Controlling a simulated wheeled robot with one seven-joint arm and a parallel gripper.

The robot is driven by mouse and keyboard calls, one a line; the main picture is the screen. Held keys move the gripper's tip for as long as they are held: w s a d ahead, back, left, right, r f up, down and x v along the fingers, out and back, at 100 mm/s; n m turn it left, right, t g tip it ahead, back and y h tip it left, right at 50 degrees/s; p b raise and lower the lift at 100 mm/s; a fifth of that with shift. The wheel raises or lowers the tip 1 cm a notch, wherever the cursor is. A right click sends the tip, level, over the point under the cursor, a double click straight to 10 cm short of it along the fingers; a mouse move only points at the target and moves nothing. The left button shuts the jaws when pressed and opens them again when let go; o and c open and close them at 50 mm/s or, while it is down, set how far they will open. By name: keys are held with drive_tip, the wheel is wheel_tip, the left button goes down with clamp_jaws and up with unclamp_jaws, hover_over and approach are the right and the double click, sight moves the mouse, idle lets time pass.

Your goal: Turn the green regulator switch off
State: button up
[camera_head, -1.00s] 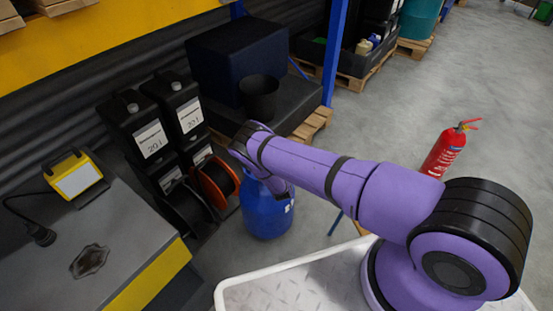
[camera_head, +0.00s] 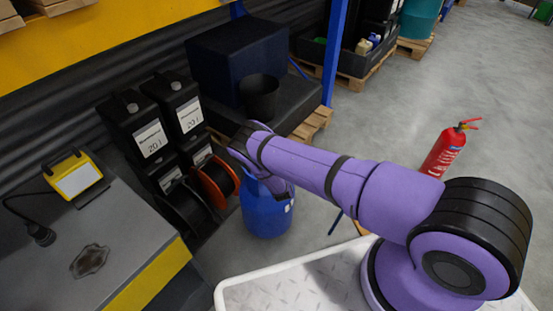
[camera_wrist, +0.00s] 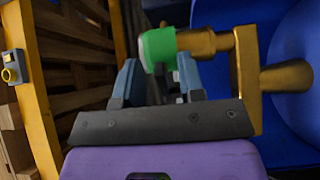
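The green regulator switch (camera_wrist: 158,47) shows in the wrist view, at the left end of a brass regulator (camera_wrist: 247,65). The regulator is fixed to a blue cylinder (camera_wrist: 295,35), seen at right. The blue cylinder (camera_head: 266,215) stands on the floor in the head view, partly behind my arm. My gripper (camera_wrist: 157,66) is open, with its two grey fingers apart and their tips at the lower part of the switch, one to each side. I cannot tell whether they touch it. In the head view my arm hides the switch.
Cable reels (camera_head: 216,183) and black canisters (camera_head: 149,132) stand left of the cylinder. A grey workbench (camera_head: 125,240) is at lower left. A red fire extinguisher (camera_head: 444,152) stands on open floor at right. A yellow post (camera_wrist: 37,100) and wooden slats are left in the wrist view.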

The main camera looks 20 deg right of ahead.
drive_tip(key=s+a, duration=0.2)
drive_tip(key=s, duration=0.8)
drive_tip(key=shift+s, duration=0.2)
